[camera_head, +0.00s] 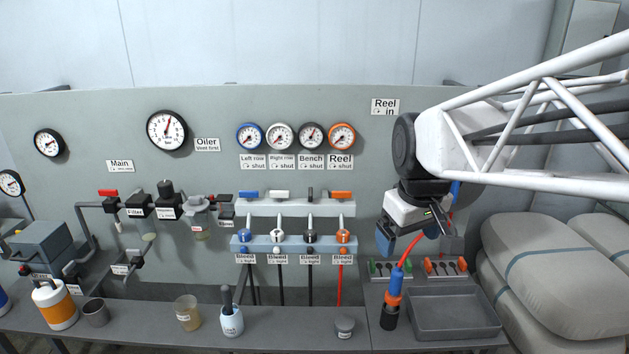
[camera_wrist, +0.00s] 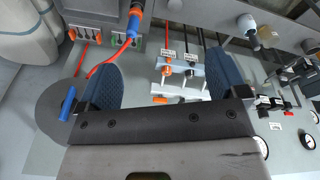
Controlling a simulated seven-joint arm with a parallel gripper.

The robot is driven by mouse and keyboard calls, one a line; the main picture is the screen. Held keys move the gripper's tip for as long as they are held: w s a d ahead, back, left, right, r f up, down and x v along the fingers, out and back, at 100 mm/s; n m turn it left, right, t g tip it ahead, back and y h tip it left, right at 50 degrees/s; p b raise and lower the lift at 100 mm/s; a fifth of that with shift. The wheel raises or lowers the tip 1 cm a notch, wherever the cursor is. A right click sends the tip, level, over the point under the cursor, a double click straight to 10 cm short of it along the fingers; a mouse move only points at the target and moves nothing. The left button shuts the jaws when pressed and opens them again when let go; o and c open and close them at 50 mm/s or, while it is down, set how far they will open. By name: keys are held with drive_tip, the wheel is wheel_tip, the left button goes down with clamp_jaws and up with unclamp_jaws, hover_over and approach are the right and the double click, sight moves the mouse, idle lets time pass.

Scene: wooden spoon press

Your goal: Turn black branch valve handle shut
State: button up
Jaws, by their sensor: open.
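The black branch valve handle (camera_head: 311,194) is on the upper pale manifold bar (camera_head: 262,208), third from left, between the white handle (camera_head: 279,194) and the orange handle (camera_head: 341,195). It looks narrow, as if seen end-on, while the blue (camera_head: 248,194), white and orange handles look broad across. In the wrist view the orange handle (camera_wrist: 160,100) shows between the fingers; the black one is small and hard to make out. My gripper (camera_head: 408,238) is open and empty, right of the manifold and apart from it. Its two blue finger pads frame the wrist view (camera_wrist: 165,78).
A red hose (camera_head: 412,250) with a blue and orange nozzle (camera_head: 394,290) hangs close below my gripper. A grey tray (camera_head: 455,330) and grey sacks (camera_head: 555,275) lie at right. A lower bar (camera_head: 262,243) carries bleed knobs. Cups stand on the front shelf.

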drive_tip(key=w+a+r+n, duration=0.2)
drive_tip(key=w+a+n, duration=0.1)
drive_tip(key=w, duration=0.8)
drive_tip(key=n+g, duration=0.2)
drive_tip(key=n, duration=0.8)
hover_over(311, 191)
drive_tip(key=f, duration=0.7)
drive_tip(key=shift+s+d+f, duration=0.1)
drive_tip(key=shift+s+d, duration=0.1)
drive_tip(key=shift+s, duration=0.1)
drive_tip(key=shift+w+a+f, duration=0.2)
drive_tip(key=shift+w+a, duration=0.05)
drive_tip(key=shift+w, duration=0.1)
drive_tip(key=shift+f, duration=3.9)
drive_tip(key=shift+c, duration=0.4)
